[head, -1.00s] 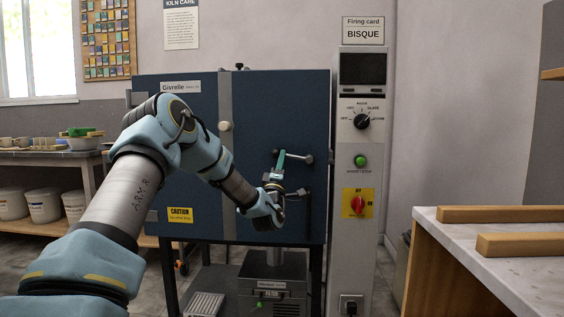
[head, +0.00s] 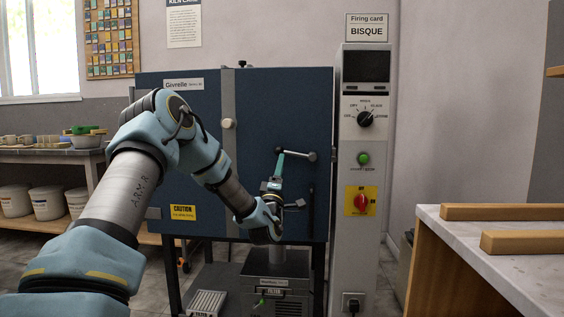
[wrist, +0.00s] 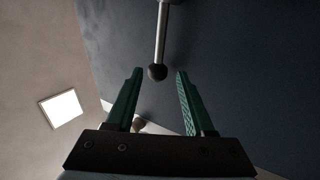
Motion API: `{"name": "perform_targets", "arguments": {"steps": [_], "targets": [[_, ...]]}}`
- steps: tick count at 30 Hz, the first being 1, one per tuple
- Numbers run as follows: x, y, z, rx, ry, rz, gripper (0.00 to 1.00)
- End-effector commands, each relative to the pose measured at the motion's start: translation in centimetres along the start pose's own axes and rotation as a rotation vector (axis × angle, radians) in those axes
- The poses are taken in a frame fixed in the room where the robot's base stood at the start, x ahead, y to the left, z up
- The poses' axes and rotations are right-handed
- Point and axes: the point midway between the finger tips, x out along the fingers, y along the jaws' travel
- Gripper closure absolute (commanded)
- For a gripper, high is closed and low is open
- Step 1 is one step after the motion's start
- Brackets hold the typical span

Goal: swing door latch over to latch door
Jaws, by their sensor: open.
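The door latch (head: 297,154) is a grey bar with a dark ball knob, on the blue kiln door (head: 275,110) near its right edge. It lies nearly level in the head view, with a round end at the right. In the wrist view the latch bar (wrist: 161,38) comes down from the top and its dark ball knob (wrist: 158,72) shows between the green fingertips, with gaps on both sides. My gripper (head: 279,155) is open and empty at the left end of the latch. Both its fingers also show in the wrist view (wrist: 157,74). Contact is not visible.
A control panel (head: 365,180) with a dial and red switch stands right of the door. A vertical dark handle (head: 311,208) is below the latch. A pale-topped table (head: 480,230) with wooden bars is at front right. A shelf of pots (head: 50,155) is at left.

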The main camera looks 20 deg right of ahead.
Motion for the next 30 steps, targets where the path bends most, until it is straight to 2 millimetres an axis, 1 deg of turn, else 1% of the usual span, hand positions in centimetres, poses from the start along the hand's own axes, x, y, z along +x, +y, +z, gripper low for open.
{"name": "perform_targets", "arguments": {"steps": [1,6,9,12,26,30], "targets": [[-1.1,-0.1,0.0,0.001,-0.001,-0.003,0.46],[-4.2,-0.2,-0.1,0.002,0.000,-0.003,0.46],[-5.3,-0.1,-0.1,0.002,0.001,-0.002,0.46],[-6.0,-0.1,-0.1,0.001,0.001,-0.001,0.46],[-6.2,-0.1,-0.1,0.002,0.002,0.000,0.46],[-6.2,-0.4,-0.1,0.039,-0.026,-0.037,0.46]]}}
